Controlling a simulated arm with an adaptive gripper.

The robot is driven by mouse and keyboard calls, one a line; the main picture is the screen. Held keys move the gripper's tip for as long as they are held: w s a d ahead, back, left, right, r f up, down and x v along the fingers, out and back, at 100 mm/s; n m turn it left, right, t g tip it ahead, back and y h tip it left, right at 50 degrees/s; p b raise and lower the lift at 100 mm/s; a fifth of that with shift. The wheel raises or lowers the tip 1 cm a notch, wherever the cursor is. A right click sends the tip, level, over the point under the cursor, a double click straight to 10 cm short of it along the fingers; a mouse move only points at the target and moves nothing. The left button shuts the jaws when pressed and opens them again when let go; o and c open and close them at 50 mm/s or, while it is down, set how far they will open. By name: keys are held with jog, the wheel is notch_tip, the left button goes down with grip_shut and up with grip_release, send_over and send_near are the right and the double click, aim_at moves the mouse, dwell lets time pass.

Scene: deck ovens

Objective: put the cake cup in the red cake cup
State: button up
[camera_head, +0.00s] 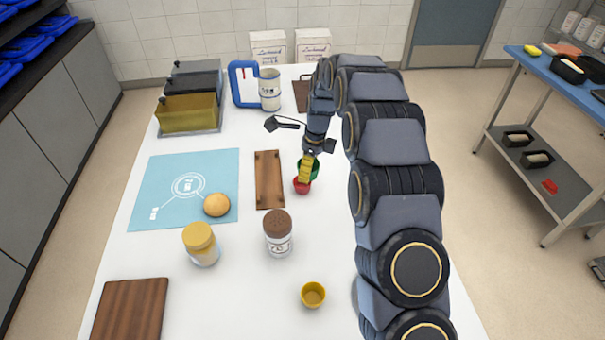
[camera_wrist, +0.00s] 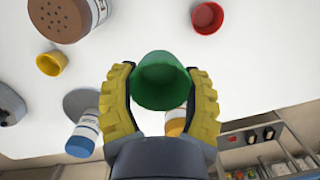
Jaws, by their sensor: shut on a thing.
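My gripper (camera_wrist: 160,95) is shut on a green cake cup (camera_wrist: 160,82), with a yellow-padded finger on each side of it. In the head view my gripper (camera_head: 306,170) partly hides the green cup (camera_head: 315,168). The red cake cup (camera_head: 302,187) stands on the white table close by, just in front of the green cup in that view. In the wrist view the red cup (camera_wrist: 207,18) is apart from the green one, above and right of it, and looks empty. A yellow cake cup (camera_head: 313,294) stands alone near the table's front.
A bun (camera_head: 216,205) lies on the blue mat (camera_head: 165,180). White table is clear around the red cup's front.

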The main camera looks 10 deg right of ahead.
jog(key=shift+w+a+f, duration=0.1)
jog(key=shift+w+f, duration=1.8)
jog(key=shift+w, duration=0.25)
jog(key=shift+w+f, duration=1.9)
jog(key=shift+w, duration=0.25)
jog(key=shift+f, duration=1.55)
jog(key=shift+f, duration=0.15)
jog(key=shift+f, duration=0.4)
jog(key=o, duration=1)
